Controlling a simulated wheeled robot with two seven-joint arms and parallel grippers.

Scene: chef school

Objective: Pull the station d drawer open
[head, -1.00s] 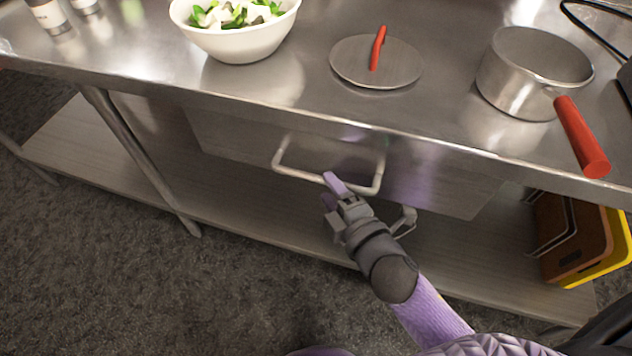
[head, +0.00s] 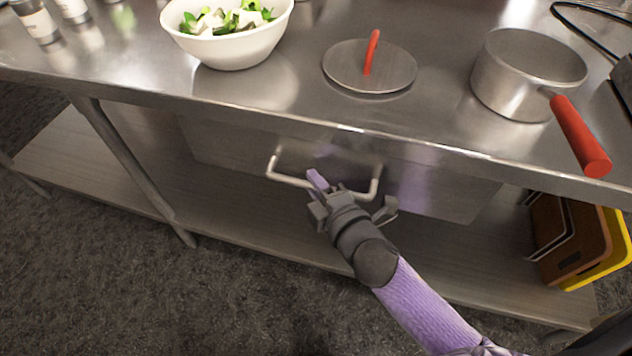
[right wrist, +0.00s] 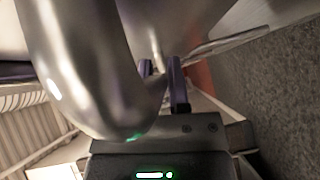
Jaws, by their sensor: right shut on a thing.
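The steel drawer (head: 440,191) hangs under the steel worktop, its front flush or nearly flush below the counter edge. Its bar handle (head: 289,179) sticks out from the front. My right gripper (head: 316,185) is at the middle of the handle bar, shut on it, with a purple finger over the top of the bar. In the right wrist view the handle (right wrist: 85,75) shows as a large curved metal tube close to the camera, and the gripper's fingers (right wrist: 165,85) reach past it. My left gripper is not in view.
Cutting boards (head: 570,240) stand on the lower shelf at right. The floor in front is clear.

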